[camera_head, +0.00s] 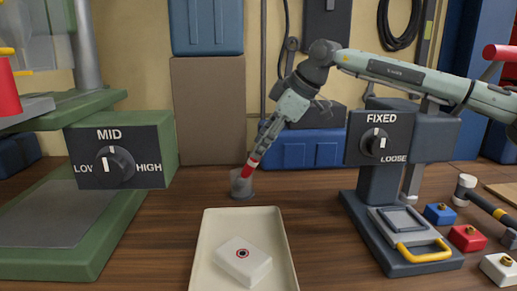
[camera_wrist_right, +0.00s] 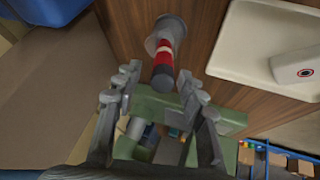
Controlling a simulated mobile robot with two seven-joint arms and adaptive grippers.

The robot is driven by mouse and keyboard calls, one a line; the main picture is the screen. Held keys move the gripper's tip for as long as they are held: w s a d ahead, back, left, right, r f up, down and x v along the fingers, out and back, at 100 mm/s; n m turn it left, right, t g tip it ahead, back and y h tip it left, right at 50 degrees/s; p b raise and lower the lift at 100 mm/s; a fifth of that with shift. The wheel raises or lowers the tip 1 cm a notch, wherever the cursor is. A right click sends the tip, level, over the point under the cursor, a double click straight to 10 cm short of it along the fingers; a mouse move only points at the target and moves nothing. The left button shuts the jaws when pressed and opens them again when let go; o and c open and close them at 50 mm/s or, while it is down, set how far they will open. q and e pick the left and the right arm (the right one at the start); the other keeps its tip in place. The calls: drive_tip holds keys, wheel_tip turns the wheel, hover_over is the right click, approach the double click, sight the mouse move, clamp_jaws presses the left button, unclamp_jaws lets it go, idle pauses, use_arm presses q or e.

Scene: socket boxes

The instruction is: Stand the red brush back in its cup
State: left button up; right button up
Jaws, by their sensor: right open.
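The red brush (camera_head: 247,171) stands tilted in the grey cup (camera_head: 241,190), leaning up to the right, with a pale band on it. My right gripper (camera_head: 263,143) comes down from the upper right to its upper end. In the right wrist view, the brush (camera_wrist_right: 163,60) shows red and white bands and a dark end, with its far end in the cup (camera_wrist_right: 164,25). The open fingers of my right gripper (camera_wrist_right: 160,74) are on either side of the dark end, with gaps visible. My left gripper is not in view.
A cream tray (camera_head: 206,250) with a white box (camera_head: 243,262) lies in front of the cup. A green machine (camera_head: 152,150) stands left and a blue-grey press (camera_head: 378,180) right. Small coloured boxes and a hammer (camera_head: 485,205) lie at far right.

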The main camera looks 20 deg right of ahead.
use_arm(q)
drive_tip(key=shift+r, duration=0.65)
use_arm(e)
drive_tip(key=shift+v, duration=2.75)
